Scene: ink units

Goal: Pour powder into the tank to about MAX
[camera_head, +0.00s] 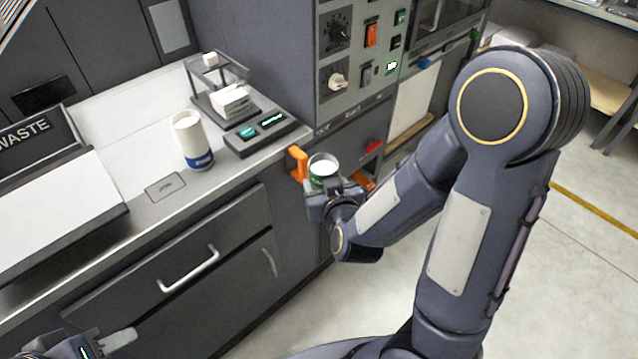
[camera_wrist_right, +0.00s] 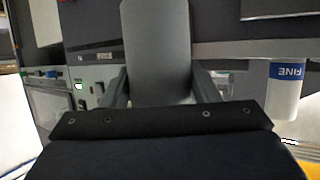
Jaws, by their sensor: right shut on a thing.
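My right gripper (camera_head: 328,198) is shut on a round can with a green band (camera_head: 322,168), held in front of the machine beside the counter edge. The can looks upright, and its open top shows a white content. In the right wrist view the can is a grey cylinder (camera_wrist_right: 157,45) between the two fingers (camera_wrist_right: 158,90). A white cup with a blue band (camera_head: 192,140) stands on the counter; its band reads FINE in the right wrist view (camera_wrist_right: 286,90). My left gripper (camera_head: 115,341) is at the bottom left, mostly out of frame. I cannot make out the tank or a MAX mark.
A small stand with white blocks (camera_head: 232,103) and a panel with lit buttons (camera_head: 262,132) are on the counter. A WASTE sign (camera_head: 28,133) is at the left. An orange part (camera_head: 297,163) is close beside the can. The machine (camera_head: 350,60) has knobs and switches.

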